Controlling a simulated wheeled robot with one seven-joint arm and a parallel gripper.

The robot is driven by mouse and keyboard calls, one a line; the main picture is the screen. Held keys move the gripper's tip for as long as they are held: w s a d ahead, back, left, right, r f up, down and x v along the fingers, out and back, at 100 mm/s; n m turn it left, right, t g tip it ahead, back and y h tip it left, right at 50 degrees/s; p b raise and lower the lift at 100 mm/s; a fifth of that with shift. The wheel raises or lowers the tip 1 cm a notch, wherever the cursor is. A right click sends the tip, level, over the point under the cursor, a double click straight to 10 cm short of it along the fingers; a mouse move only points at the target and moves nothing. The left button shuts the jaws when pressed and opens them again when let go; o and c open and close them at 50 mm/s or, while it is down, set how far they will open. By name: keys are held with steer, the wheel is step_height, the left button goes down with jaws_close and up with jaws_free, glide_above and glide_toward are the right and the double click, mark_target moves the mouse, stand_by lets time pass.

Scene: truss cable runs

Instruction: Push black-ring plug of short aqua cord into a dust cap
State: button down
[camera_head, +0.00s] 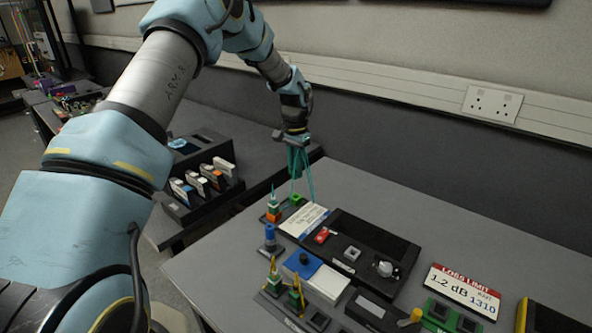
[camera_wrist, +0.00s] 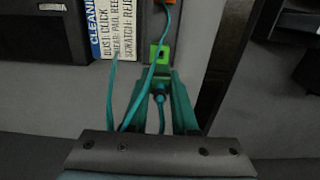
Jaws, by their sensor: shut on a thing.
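My gripper (camera_head: 296,168), with teal fingers, is shut over the back left part of the bench. In the wrist view my gripper (camera_wrist: 161,80) has a small dark plug (camera_wrist: 158,92) of the aqua cord between its fingers; whether it carries a black ring is too small to tell. The aqua cord (camera_wrist: 140,98) loops beside the fingers and runs up past a green dust cap (camera_wrist: 159,54). The cap lies just beyond the fingertips; I cannot tell whether the plug touches it. In the head view the green cap (camera_head: 296,199) sits below my gripper, and the cord (camera_head: 311,184) hangs down.
A white cleaning card (camera_head: 304,220) and a black case (camera_head: 362,247) lie close by. An orange and green holder (camera_head: 273,211) stands beside the cap. Blue and yellow fittings stand nearer the front. The grey bench right of my gripper is clear.

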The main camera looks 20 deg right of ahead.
steer(key=shift+f+b, duration=1.6)
steer(key=shift+f, duration=1.3)
steer(key=shift+s+f+b, duration=0.1)
steer(key=shift+f+b, duration=0.35)
steer(key=shift+f, duration=0.35)
steer(key=c, duration=0.6)
jaws_free()
steer(key=shift+r+p, duration=1.4)
steer(key=shift+r, duration=1.1)
steer(key=shift+r, duration=0.15)
steer(key=shift+r+p, duration=1.25)
steer(key=shift+r, duration=0.65)
